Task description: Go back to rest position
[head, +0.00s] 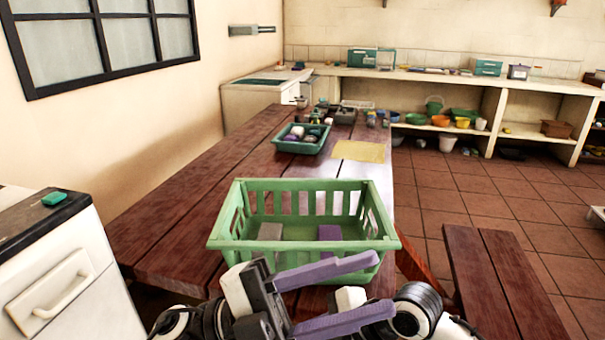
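My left gripper (383,285), with two purple fingers, is at the bottom centre of the head view. Its fingers are spread apart, pointing right, with nothing held between them. It is in front of the near side of a green slatted basket (222,244) and overlaps its near rim in the picture; I cannot tell whether they touch. The basket stands on the wooden table and holds a grey block (270,231) and a purple block (330,233). Black and white arm parts of mine show at the bottom right. My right gripper does not show.
The wooden table (180,235) runs away from me. Farther along are a green tray (299,147) of small items and a yellow sheet (360,151). A white cabinet (65,285) is close at left, a wooden bench (495,290) at right. Tiled floor (460,195) lies open beyond.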

